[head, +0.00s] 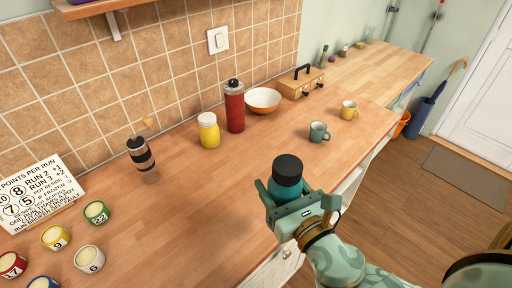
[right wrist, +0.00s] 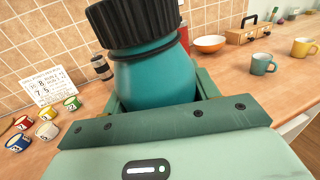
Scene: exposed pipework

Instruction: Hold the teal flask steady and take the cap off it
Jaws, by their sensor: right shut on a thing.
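The teal flask (head: 285,188) is upright near the front edge of the counter. Its ribbed black cap (head: 288,167) sits on top. My right gripper (head: 289,199) is shut around the flask's body, below the cap. In the right wrist view the flask (right wrist: 155,82) stands between the fingers and the cap (right wrist: 135,24) is on it, clear of the fingers. The flask's lower part is hidden by the gripper, so I cannot tell whether it touches the counter. My left gripper is not in view.
On the wooden counter (head: 190,215) stand a red bottle (head: 235,108), a yellow jar (head: 209,132), a white-and-orange bowl (head: 263,100), a teal mug (head: 319,132) and a yellow mug (head: 349,110). Several numbered pots are at the left. Counter left of the flask is clear.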

